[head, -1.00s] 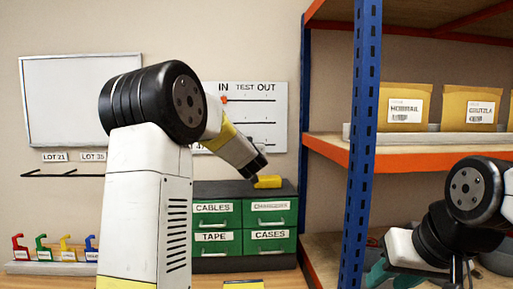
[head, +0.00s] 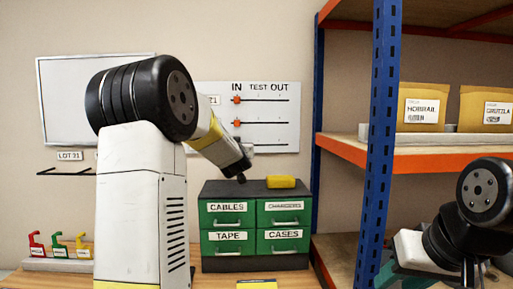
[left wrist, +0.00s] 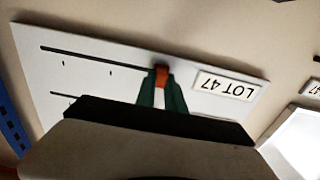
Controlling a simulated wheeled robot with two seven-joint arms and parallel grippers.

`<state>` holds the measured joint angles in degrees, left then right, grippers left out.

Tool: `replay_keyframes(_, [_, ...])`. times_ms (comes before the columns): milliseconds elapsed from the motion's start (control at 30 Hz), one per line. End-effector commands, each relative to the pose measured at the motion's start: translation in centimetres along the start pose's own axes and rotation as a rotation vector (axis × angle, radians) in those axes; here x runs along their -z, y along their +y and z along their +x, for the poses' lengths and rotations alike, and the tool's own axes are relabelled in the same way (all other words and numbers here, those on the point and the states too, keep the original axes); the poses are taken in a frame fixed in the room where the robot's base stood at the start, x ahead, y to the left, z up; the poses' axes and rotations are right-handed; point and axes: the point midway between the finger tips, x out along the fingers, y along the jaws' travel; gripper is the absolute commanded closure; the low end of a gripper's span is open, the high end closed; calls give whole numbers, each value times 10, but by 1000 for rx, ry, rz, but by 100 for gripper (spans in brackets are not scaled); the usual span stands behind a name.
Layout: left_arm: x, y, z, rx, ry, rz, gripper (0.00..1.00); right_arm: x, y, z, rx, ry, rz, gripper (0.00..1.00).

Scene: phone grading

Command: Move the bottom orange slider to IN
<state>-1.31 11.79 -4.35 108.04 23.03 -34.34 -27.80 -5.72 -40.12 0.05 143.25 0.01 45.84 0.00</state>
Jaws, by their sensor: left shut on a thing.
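The white board (head: 270,98) marked IN, TEST and OUT has three slider rows. In the head view, the top orange slider (head: 236,100) and the middle orange slider (head: 236,123) both stand under IN. The bottom orange slider (left wrist: 162,76) shows in the left wrist view, between the green fingertips of my left gripper (left wrist: 161,88), which is shut on it. It stands at the end of its line nearer the LOT 47 label (left wrist: 227,84), the IN end. In the head view my left arm hides this slider. My right gripper's fingers are mostly cut off or hidden at lower right.
A green drawer cabinet (head: 255,228) with a yellow object (head: 281,182) on top stands below the board. A blue-posted shelf (head: 382,120) with yellow packages is at right. Coloured hooks (head: 58,250) sit at lower left.

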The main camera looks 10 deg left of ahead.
Motion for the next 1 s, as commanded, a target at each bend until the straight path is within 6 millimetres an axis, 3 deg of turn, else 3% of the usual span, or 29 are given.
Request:
replay_keyframes(267, [0,-5,0,7,1,0,100,0,0,0,0,0,1,64])
replay_keyframes(300, [0,-6,0,8,1,0,84,0,0,0,0,0,1,64])
replay_keyframes(400, [0,-5,0,8,1,0,65,0,0,0,0,0,1,64])
replay_keyframes(767, [0,-3,-3,4,1,0,64,0,0,0,0,0,1,64])
replay_keyframes(1000, [1,-3,-38,3,1,-1,64,0,0,0,0,0,1,64])
